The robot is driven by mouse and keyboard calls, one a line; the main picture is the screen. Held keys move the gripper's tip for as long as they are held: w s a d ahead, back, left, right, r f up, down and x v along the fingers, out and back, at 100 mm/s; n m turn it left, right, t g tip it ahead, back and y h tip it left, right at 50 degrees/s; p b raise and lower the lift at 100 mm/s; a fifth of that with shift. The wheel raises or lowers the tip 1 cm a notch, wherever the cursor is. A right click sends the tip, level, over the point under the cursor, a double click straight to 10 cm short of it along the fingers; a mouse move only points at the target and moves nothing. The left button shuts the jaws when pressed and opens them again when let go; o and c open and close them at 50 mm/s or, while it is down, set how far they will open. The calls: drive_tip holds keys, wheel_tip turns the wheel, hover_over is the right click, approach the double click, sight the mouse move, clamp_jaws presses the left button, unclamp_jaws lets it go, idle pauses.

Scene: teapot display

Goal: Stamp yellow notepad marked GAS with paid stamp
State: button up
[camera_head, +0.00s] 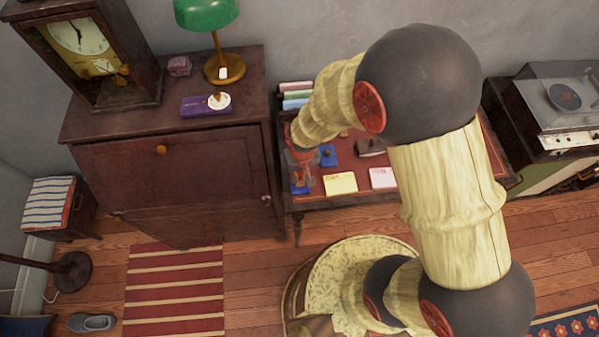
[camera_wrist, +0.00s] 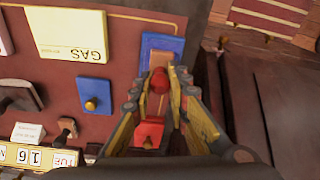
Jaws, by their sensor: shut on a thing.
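The yellow notepad (camera_wrist: 70,28) marked GAS lies on the desk at the upper left of the wrist view. It also shows in the head view (camera_head: 341,183). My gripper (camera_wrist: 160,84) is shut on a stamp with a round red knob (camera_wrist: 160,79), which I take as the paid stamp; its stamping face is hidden. The stamp is over or on a blue ink pad (camera_wrist: 176,46), right of the notepad; contact cannot be told. In the head view my gripper (camera_head: 301,165) is at the desk's left end, above the blue pad (camera_head: 300,188).
A blue lid-like piece with a brass knob (camera_wrist: 94,96) lies between the notepad and my gripper. A dark blotter-like object (camera_wrist: 18,95), another wooden-handled stamp (camera_wrist: 68,130) and a calendar (camera_wrist: 38,156) stand nearby. A pink notepad (camera_head: 383,178) lies right of the yellow one. A cabinet (camera_head: 180,185) borders the desk.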

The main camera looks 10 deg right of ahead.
drive_tip(key=shift+r+p, duration=2.7)
drive_tip(key=shift+r, duration=0.8)
